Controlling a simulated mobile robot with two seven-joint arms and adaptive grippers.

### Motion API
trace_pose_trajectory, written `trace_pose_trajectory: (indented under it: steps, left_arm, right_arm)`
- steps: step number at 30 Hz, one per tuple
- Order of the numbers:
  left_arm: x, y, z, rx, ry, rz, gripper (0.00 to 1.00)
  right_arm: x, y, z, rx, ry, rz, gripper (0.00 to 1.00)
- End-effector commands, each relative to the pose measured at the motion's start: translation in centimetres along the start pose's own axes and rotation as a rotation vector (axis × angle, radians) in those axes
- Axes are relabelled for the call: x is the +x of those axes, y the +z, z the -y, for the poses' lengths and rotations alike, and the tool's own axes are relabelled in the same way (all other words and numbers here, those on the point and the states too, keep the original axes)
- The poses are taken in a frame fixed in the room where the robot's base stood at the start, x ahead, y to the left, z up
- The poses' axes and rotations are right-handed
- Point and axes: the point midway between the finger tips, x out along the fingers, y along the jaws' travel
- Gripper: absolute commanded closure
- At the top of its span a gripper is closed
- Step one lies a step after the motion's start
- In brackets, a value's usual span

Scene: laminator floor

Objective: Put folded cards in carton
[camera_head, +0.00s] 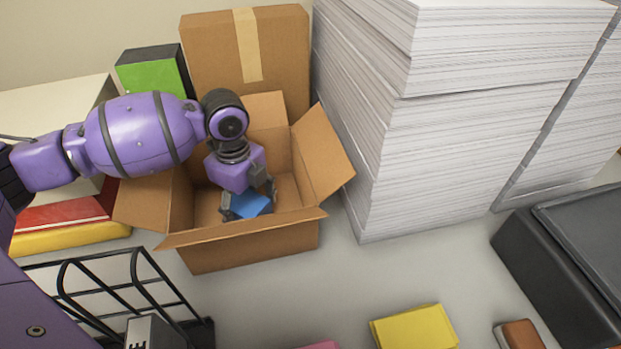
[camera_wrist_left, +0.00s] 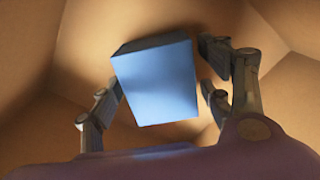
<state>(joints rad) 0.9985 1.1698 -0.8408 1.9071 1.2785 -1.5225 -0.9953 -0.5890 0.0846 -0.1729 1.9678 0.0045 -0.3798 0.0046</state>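The open carton (camera_head: 245,250) stands left of centre with its flaps folded outward. My left gripper (camera_head: 249,201) reaches down inside it. A blue folded card (camera_head: 252,206) is between the fingers, inside the carton walls. In the left wrist view the blue card (camera_wrist_left: 157,82) fills the space between both fingers, slightly tilted, with brown cardboard behind it. Contact at the right finger is hard to make out. A pink piece (camera_head: 321,345) is cut by the bottom edge. My right gripper is out of view.
Tall white paper stacks (camera_head: 440,120) rise right of the carton. A closed carton (camera_head: 250,60) and a green-black box (camera_head: 155,72) stand behind it. A black wire rack (camera_head: 110,285) is front left. A black machine (camera_head: 560,265) and a brown object (camera_head: 520,334) are right.

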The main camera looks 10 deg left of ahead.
Motion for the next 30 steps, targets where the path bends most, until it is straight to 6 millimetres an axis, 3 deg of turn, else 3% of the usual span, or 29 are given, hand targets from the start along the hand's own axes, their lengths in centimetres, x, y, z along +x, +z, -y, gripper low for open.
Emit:
trace_pose_trajectory:
  steps: [11, 24, 30]
  left_arm:
    - [-0.6, 0.0, 0.0, 0.000, 0.000, 0.001, 0.27]
    - [-9.4, 0.1, 0.1, -0.001, -0.002, 0.001, 0.27]
    - [-11.8, 0.0, 0.0, -0.001, 0.002, 0.000, 0.27]
  right_arm:
    - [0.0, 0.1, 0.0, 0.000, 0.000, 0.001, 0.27]
    - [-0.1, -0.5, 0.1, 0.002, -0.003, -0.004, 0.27]
    - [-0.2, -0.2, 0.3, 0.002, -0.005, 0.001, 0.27]
